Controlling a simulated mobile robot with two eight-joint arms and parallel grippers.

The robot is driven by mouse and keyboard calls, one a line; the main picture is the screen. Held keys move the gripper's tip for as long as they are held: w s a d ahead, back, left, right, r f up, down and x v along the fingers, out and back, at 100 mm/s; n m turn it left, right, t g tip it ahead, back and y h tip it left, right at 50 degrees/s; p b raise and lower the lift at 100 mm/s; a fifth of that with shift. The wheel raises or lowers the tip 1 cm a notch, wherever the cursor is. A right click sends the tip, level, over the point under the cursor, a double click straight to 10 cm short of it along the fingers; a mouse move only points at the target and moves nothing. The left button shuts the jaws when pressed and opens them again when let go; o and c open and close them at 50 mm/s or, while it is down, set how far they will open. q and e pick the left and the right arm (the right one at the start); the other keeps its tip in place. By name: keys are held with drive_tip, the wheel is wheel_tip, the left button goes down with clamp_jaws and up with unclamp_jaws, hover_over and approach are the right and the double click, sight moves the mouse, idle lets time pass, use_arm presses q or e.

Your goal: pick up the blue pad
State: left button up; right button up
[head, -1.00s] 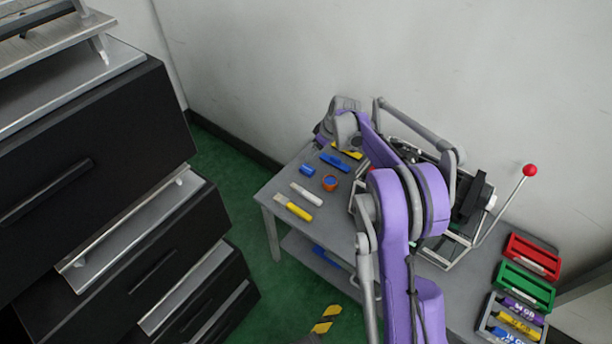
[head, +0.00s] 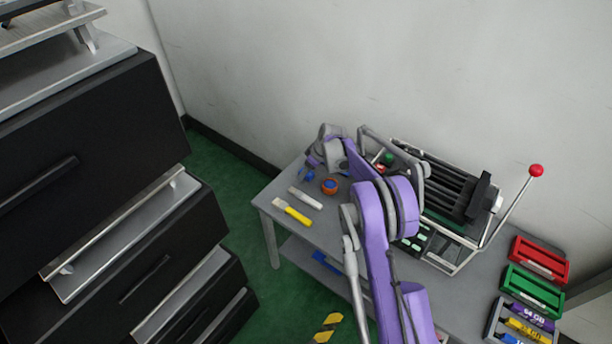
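A small blue block (head: 309,175), which may be the blue pad, lies near the far left end of the grey table (head: 284,226). A purple-and-grey arm, seemingly my right, reaches over the table from the bottom of the head view. Its gripper (head: 311,161) is at or just above the blue block and partly covers it. The fingers are too small and hidden to tell whether they are open, shut or touching the block. Another blue piece (head: 345,165) shows partly behind the wrist. My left gripper is not in view.
An orange-and-blue round piece (head: 329,186), a white stick (head: 305,198) and a yellow stick (head: 292,212) lie close by. A metal rack with a red-knobbed lever (head: 536,170) stands right of the arm. Red (head: 538,261) and green (head: 532,290) trays lie further right. Black drawers (head: 90,150) stand left.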

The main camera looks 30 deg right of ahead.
drive_tip(key=shift+f, duration=0.1)
clamp_jaws()
idle(0.3)
wheel_tip(320, 180, up, 10)
drive_tip(key=p, duration=0.2)
idle(0.3)
